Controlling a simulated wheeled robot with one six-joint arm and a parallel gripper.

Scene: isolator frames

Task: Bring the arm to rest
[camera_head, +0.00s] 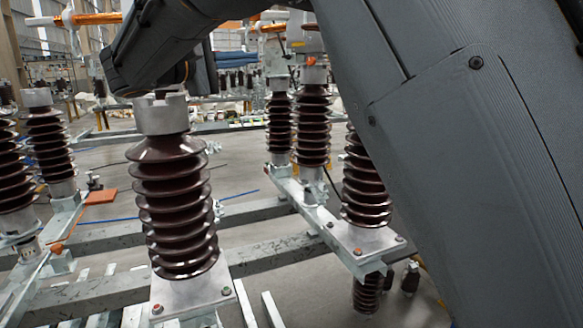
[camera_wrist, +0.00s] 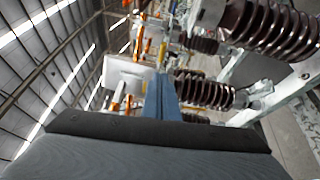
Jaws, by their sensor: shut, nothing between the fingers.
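My arm (camera_head: 450,140) fills the right side of the head view as a large dark grey link, rising past the top edge. Another dark part of my arm (camera_head: 165,40) reaches in from the top to the upper left, in front of the brown insulator's metal cap in the picture. I cannot tell the gap between them. In the wrist view a wide dark grey surface, apparently my own arm (camera_wrist: 155,150), covers the bottom. I see nothing held.
A brown ribbed insulator (camera_head: 175,205) with a grey metal cap (camera_head: 162,114) stands near, left of centre. More insulators (camera_head: 313,125) stand on steel beams (camera_head: 255,250) behind and at the left. The wrist view shows tilted insulators (camera_wrist: 200,91) and the hall roof (camera_wrist: 45,60).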

